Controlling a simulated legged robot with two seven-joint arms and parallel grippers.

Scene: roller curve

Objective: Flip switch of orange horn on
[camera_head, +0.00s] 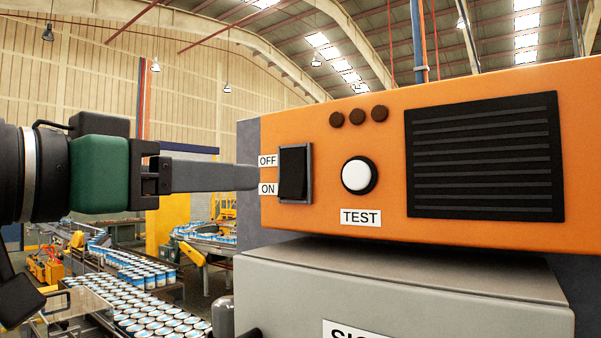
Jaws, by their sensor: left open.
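The orange horn (300,225) is a box in the centre and right of the head view. Its black rocker switch (293,174) sits in a grey frame near the left end of the front face. An OFF label (268,160) is beside its upper part and an ON label (268,189) beside its lower part. Which way the rocker is tilted is hard to tell. My left gripper (254,178) comes in from the left, open, seen edge-on. Its fingertips end just left of the labels and appear apart from the switch. My right gripper is not in view.
The horn has a white TEST button (357,175), three brown knobs (358,116) and a black grille (485,158). A grey box (400,290) stands below it. Conveyors with many cans (140,305) lie in the background at lower left.

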